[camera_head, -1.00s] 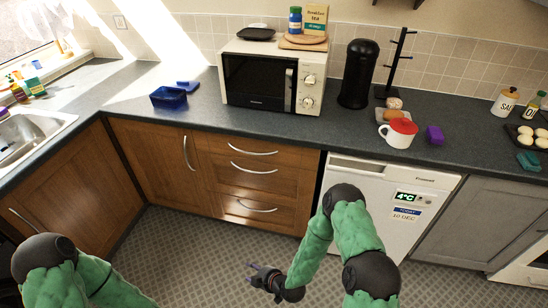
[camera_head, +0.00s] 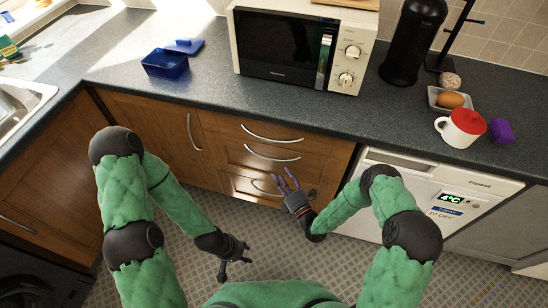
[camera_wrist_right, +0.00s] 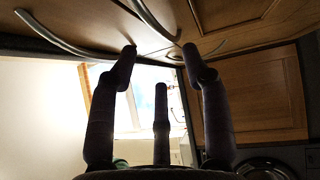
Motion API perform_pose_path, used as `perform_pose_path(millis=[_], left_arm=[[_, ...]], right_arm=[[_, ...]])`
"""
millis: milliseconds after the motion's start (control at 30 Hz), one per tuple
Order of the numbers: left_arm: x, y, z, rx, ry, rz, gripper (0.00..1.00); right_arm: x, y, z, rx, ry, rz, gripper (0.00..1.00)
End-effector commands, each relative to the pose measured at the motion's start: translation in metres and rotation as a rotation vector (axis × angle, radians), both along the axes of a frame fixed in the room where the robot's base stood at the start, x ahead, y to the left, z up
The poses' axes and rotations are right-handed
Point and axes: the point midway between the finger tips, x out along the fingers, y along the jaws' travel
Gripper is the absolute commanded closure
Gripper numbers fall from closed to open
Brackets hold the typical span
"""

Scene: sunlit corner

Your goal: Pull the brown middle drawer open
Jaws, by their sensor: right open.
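The brown middle drawer (camera_head: 240,159) is in the head view, in the wooden stack below the microwave. Its front looks flush with the drawers above and below. Its curved metal handle (camera_head: 272,156) is visible. My right gripper (camera_head: 288,181) is open and empty, its fingers pointing up toward the drawer fronts just below that handle. In the right wrist view, the spread fingers (camera_wrist_right: 158,70) are close to curved metal handles; I cannot tell whether they touch. My left gripper (camera_head: 235,269) is low over the floor, its fingers apart and empty, away from the drawers.
The dark counter (camera_head: 215,98) overhangs the drawers and carries a microwave (camera_head: 280,47), a blue container (camera_head: 164,63) and a red-topped mug (camera_head: 460,127). A white dishwasher (camera_head: 430,190) stands right of the drawers. The tiled floor (camera_head: 200,206) in front is clear.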

Motion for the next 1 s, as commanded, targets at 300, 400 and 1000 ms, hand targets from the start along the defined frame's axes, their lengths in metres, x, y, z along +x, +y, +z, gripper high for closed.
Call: perform_pose_path(millis=[300,400,1000], left_arm=[[0.001,0.000,-0.015,0.000,-0.001,0.000,0.60],[0.001,0.000,-0.018,0.000,-0.002,0.001,0.60],[0.001,0.000,-0.021,0.000,-0.002,0.001,0.60]], right_arm=[[0.050,0.027,0.007,0.000,-0.002,0.002,0.52],[0.061,0.032,0.008,0.000,-0.001,0.001,0.52],[0.074,0.039,0.012,0.002,0.002,-0.001,0.77]])
